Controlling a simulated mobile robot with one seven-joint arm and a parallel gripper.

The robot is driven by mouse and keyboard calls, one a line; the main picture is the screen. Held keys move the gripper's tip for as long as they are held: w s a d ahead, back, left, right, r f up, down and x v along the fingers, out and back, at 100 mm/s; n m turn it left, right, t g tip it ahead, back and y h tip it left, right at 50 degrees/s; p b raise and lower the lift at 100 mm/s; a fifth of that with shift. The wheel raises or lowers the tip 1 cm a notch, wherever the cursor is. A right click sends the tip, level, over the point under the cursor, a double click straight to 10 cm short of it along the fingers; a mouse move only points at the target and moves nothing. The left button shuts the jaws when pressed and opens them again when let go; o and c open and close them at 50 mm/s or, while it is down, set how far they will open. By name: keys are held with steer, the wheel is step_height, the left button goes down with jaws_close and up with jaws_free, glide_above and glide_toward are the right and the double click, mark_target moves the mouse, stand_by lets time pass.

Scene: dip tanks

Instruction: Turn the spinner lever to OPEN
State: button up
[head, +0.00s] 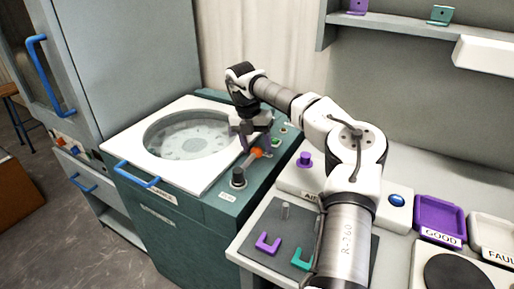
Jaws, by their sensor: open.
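The spinner lever is on the top panel of the green spinner cabinet (165,222). It has a dark round pivot (238,177) and a short arm ending in an orange knob (256,153). The arm points up and to the right. My gripper (256,147) is open and sits right at the orange knob, with fingers pointing down. I cannot tell whether the fingers touch the knob. A small label near the pivot is too small to read. The spinner's white lid (125,150) with its round window is down.
A bench on the right holds a grey mat (285,222) with purple and teal brackets, a purple knob (304,160), a blue button (396,200), and a purple GOOD tray (439,217). A grey cabinet with blue handles stands at left. A shelf hangs above the bench.

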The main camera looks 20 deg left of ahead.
step_height(320, 180, up, 13)
steer(key=a+b, duration=0.1)
steer(key=a, duration=0.1)
steer(key=shift+s+a+f, duration=0.15)
steer(key=shift+a, duration=0.1)
stand_by(0.3)
